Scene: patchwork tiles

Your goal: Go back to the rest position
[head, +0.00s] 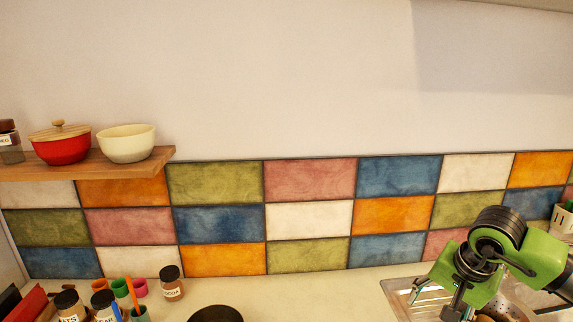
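My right arm, green with black joints, shows at the lower right, over the sink area. The part I can see of my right gripper (458,300) points down near the bottom edge of the head view. Its fingertips are not clear, so I cannot tell if it is open or shut, or if it holds anything. My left arm and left gripper are not in the head view.
A metal sink (400,290) lies below my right arm. Jars, including a cocoa jar (172,284), and small coloured cups stand at the lower left. A dark round item (216,314) is cut off below. A wooden shelf (90,163) holds a red pot (61,148) and cream bowl (126,145).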

